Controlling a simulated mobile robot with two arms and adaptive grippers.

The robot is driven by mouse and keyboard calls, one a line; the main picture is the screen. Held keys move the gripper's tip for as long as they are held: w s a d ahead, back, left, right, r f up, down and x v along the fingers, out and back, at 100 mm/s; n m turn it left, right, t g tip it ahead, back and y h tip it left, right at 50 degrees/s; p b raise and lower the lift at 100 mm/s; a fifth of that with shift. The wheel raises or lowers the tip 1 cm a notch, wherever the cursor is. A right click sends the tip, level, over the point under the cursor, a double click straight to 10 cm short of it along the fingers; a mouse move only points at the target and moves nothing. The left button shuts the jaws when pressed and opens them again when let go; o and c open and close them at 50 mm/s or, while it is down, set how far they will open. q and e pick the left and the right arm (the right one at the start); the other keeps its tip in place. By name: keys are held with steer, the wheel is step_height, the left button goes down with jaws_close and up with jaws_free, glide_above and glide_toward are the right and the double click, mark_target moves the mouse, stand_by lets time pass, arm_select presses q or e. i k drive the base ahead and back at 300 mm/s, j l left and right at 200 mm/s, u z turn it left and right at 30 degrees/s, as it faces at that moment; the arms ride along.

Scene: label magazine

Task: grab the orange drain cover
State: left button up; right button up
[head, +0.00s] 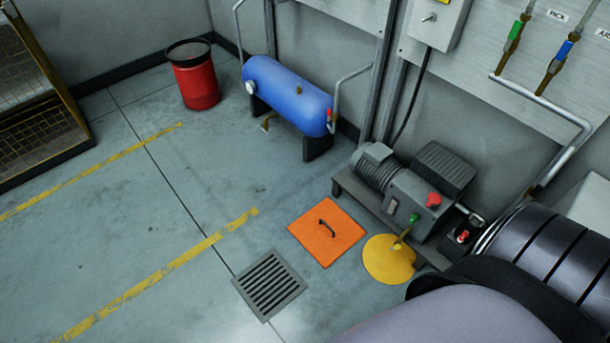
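The orange drain cover (312,241) is a flat square plate with a dark curved handle on top. In the head view it lies on the floor a little right of centre, beside a dark square floor drain grate (268,284). The grate shows its slots and is not covered by the orange plate. Neither gripper is in view. A large part of my own arm fills the lower right corner, with its gripper out of the picture.
A blue tank (290,98) and red drum (194,80) stand farther back. A wire-mesh rack (32,110) is at left.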

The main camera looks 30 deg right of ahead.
mark_target(325, 231)
steer(key=i+j+z, duration=0.1)
steer(key=i+z, duration=0.2)
steer(key=i, duration=0.2)
steer(key=i+j+z, duration=0.3)
steer(key=i, duration=0.15)
steer(key=i+j+z, duration=0.3)
steer(key=i, duration=0.2)
steer(key=l, duration=0.1)
